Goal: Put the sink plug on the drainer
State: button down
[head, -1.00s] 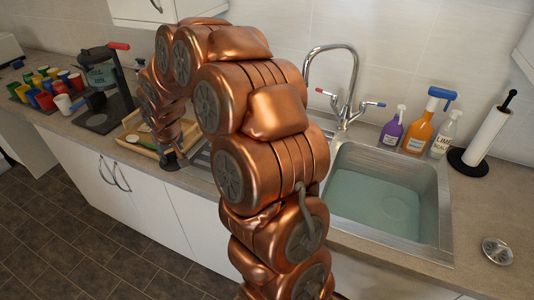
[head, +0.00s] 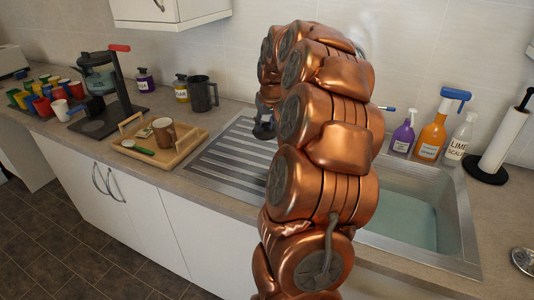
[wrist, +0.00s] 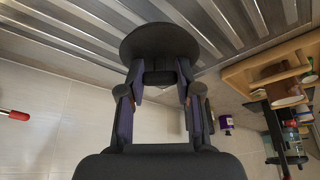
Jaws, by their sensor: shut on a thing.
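My gripper (head: 264,128) is over the right part of the ribbed metal drainer (head: 228,157), left of the sink (head: 448,222). In the wrist view my gripper (wrist: 160,80) is shut on a dark round disc, which looks like the sink plug (wrist: 160,40). The ribbed drainer (wrist: 70,22) shows behind the plug in that view. I cannot tell how large the gap between plug and drainer is. In the head view my arm and gripper hide most of the plug.
A wooden tray (head: 188,153) with a brown mug (head: 164,132) stands left of the drainer. A dark mug (head: 203,93) stands behind it. A round metal item (head: 524,260) lies at far right.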

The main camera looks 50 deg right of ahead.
aim_at(268, 136)
notch_tip(268, 136, down, 9)
jog(key=shift+p, duration=1.25)
jog(key=shift+f, duration=0.15)
jog(key=shift+f, duration=0.2)
jog(key=c, duration=0.8)
grip_release()
jog(key=shift+r, duration=0.15)
jog(key=shift+r, duration=0.2)
jog(key=b+v, duration=0.3)
jog(key=v, duration=0.9)
jog(key=shift+a+f, duration=0.1)
